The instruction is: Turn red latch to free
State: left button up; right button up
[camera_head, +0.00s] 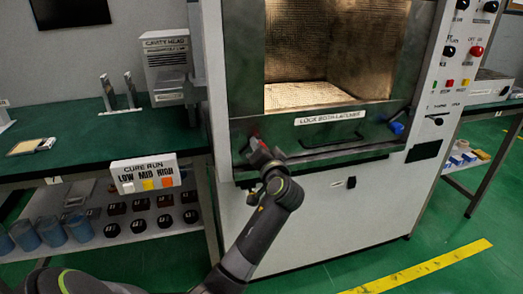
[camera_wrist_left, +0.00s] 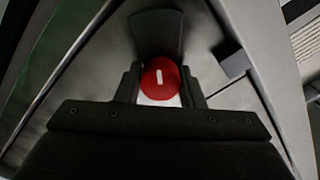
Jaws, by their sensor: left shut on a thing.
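The red latch (camera_wrist_left: 160,78) is a round red knob with a short white mark, seen close up in the left wrist view. In the head view only a bit of its red (camera_head: 256,134) shows at the lower left of the microwave generator's front. My left gripper (camera_wrist_left: 161,92) has one finger on each side of the latch and is shut on it. It also shows in the head view (camera_head: 262,153), covering most of the latch. A blue latch (camera_head: 397,128) sits at the lower right of the same front. My right gripper is not in view.
The machine's lit chamber (camera_head: 310,55) is open above a label plate (camera_head: 329,118) reading about locking both latches. A handle bar runs between the latches. A green bench (camera_head: 90,130) with a cure run box (camera_head: 146,177) stands at left.

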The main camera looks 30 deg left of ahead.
pick_arm(q)
jog(key=shift+s+f, duration=0.1)
jog(key=shift+f, duration=0.25)
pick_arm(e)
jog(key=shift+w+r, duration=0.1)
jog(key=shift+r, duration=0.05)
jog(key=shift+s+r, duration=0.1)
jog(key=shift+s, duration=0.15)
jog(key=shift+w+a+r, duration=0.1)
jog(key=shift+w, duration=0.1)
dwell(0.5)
pick_arm(q)
jog(key=o, duration=0.7)
jog(key=shift+a, duration=0.1)
jog(key=shift+o, duration=1.4)
jog(key=shift+r, duration=0.2)
